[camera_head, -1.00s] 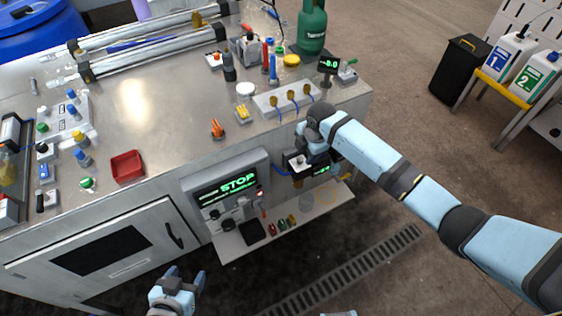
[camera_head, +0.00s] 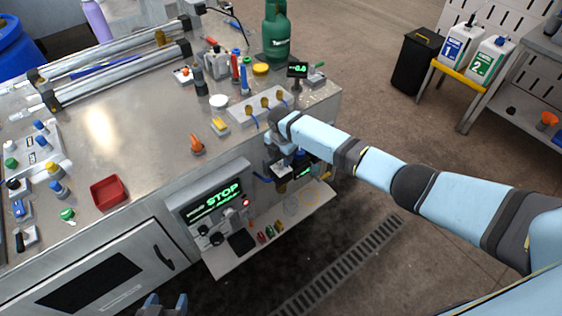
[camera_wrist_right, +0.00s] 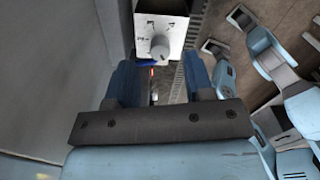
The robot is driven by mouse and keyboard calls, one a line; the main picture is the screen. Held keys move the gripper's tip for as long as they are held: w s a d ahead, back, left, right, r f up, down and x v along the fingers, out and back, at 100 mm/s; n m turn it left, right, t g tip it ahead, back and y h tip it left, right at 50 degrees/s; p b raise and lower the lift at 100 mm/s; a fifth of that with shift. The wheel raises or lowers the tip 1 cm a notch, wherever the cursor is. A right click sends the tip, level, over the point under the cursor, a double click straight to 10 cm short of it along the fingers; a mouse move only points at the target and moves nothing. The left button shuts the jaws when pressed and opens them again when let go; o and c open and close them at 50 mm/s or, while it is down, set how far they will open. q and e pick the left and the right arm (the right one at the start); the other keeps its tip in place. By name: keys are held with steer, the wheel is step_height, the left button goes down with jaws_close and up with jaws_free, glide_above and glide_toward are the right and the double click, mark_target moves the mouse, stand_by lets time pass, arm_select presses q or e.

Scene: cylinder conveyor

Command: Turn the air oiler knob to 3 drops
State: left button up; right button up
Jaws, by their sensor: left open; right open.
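A pale round knob (camera_wrist_right: 158,45) on a light, marked plate (camera_wrist_right: 160,25) shows at the top of the right wrist view. Its setting is too small to read. My right gripper (camera_wrist_right: 165,78) is open, its two blue fingers apart below the knob with nothing between them. In the head view, my right gripper (camera_head: 282,163) is at the front face of the bench, beside the unit mounted there, and my wrist partly hides that unit. My left gripper (camera_head: 166,302) is open and empty at the bottom edge, low in front of the cabinet.
A control panel reading STOP (camera_head: 212,198) is left of my right gripper. A narrow shelf (camera_head: 225,262) with small parts juts out below. The bench top (camera_head: 135,120) holds a red tray (camera_head: 108,192) and fittings.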

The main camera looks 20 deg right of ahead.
mark_target(281, 163)
steer(key=shift+f, duration=1.65)
jaws_close()
